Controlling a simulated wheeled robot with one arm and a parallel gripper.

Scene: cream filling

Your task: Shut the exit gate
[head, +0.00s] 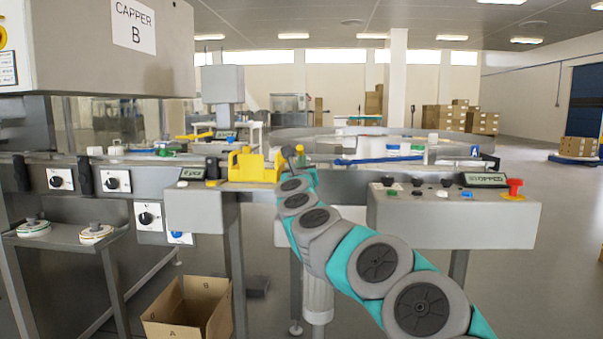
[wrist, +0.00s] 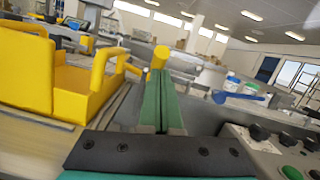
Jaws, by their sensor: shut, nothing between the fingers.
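My gripper (head: 292,152) is at the yellow bracket on the conveyor's front edge in the head view. In the wrist view its green fingers (wrist: 163,105) are shut together with nothing between them. A yellow rounded knob (wrist: 160,56) shows just past the fingertips; I cannot tell whether they touch it. A long blue bar (head: 388,160) lies along the conveyor right of my gripper, and its blue end also shows in the wrist view (wrist: 238,97). No part is labelled as the exit gate; the blue bar or the knob's part may be it.
The yellow bracket (head: 247,166) stands close left of my gripper, with a raised handle (wrist: 104,68). White tubs with blue and green lids (head: 393,150) stand behind the bar. A control box with a red knob (head: 515,187) is at right. An open carton (head: 188,312) sits below.

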